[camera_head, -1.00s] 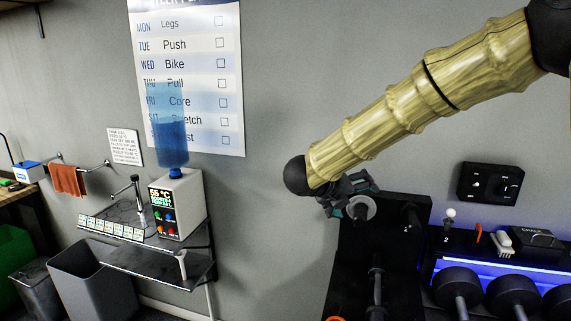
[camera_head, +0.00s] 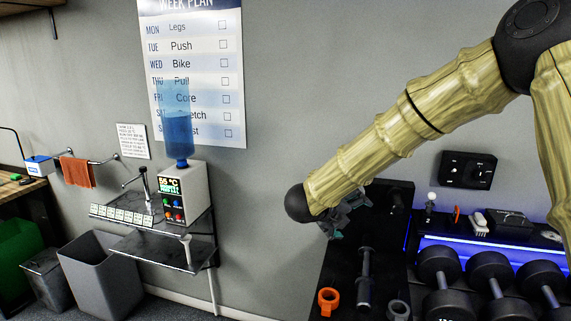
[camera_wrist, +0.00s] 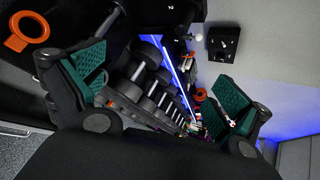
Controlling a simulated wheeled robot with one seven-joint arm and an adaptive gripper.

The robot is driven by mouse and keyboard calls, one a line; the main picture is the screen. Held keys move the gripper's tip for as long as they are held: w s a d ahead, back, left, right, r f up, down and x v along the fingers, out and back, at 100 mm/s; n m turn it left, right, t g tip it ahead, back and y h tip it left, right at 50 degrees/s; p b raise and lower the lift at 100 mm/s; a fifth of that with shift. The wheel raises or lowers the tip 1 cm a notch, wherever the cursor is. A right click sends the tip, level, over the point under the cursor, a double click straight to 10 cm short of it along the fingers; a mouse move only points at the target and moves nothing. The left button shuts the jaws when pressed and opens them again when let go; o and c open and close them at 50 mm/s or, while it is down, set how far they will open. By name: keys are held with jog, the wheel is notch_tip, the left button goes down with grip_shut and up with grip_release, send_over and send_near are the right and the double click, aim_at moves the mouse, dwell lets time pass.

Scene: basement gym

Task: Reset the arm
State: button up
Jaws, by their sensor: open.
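My arm reaches in from the upper right of the head view, with a bamboo-like covering and dark joints. My gripper (camera_head: 347,214) hangs at its lower end, partly hidden behind the dark wrist joint, in front of the black rack. In the wrist view my gripper (camera_wrist: 165,90) shows its two green-padded fingers spread wide apart. Nothing is between the fingers; the dumbbell rack shows through the gap, farther off.
A black stand (camera_head: 340,262) holds an orange collar (camera_head: 328,301) and a grey collar (camera_head: 398,310). Dumbbells (camera_head: 488,270) sit at the right under a blue-lit shelf. A water dispenser (camera_head: 184,193) stands on a wall shelf at the left, above a grey bin (camera_head: 103,278).

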jog(key=s+d+f+n+y, duration=0.1)
jog(key=s+f+n, duration=0.35)
jog(key=f, duration=0.45)
jog(key=s+f+n+y, duration=0.25)
jog(key=f+n, duration=0.25)
jog(key=f, duration=0.4)
jog(key=s+d+f+n+y, duration=0.1)
jog(key=s+f+n, duration=0.35)
jog(key=f, duration=0.45)
jog(key=s+f+n+g+y, duration=0.3)
jog(key=s+f+n, duration=0.7)
jog(key=s+f, duration=0.7)
jog(key=s+d+f+n+g, duration=0.1)
jog(key=s+n+g, duration=0.1)
jog(key=s, duration=0.6)
jog(key=s+d+f+n+g+y, duration=0.1)
jog(key=s+f+n, duration=0.15)
jog(key=s, duration=0.55)
jog(key=s+d+f+n+g, duration=0.1)
jog(key=s+n+g, duration=0.15)
jog(key=s, duration=0.55)
notch_tip(320, 180, down, 10)
jog(key=b, duration=1)
jog(key=shift+a, duration=0.15)
